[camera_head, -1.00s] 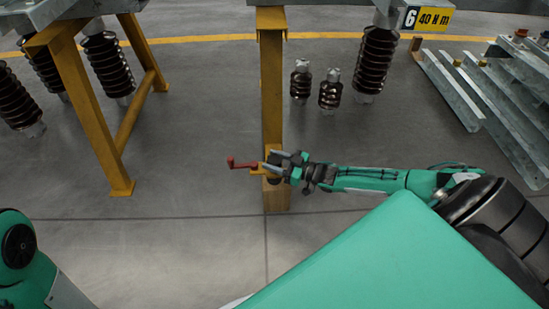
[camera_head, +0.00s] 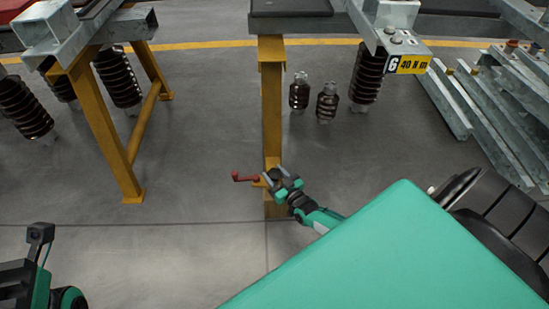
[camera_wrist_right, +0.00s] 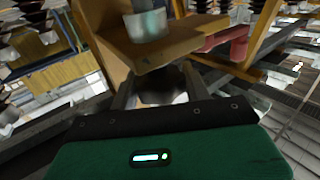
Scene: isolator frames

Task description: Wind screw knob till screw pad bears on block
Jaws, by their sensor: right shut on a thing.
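My right gripper (camera_head: 278,183) is at the lower part of a yellow post (camera_head: 271,115), beside a red crank handle (camera_head: 246,178) that sticks out to the left. In the right wrist view its fingers (camera_wrist_right: 178,92) are shut around a dark, rounded knob (camera_wrist_right: 180,78) below a yellow bracket (camera_wrist_right: 170,48). A grey metal cylinder (camera_wrist_right: 147,22) stands on top of this bracket. I cannot tell whether a pad touches a block above it. Part of my left arm shows at the lower left of the head view; its fingertips do not show.
A yellow trestle (camera_head: 108,135) stands at the left, with dark ribbed insulators around it. Two small insulators (camera_head: 327,103) stand behind the post. Galvanised steel beams (camera_head: 480,105) lie at the right. A "6 40 N m" sign (camera_head: 408,64) is at upper right. The floor in front is clear.

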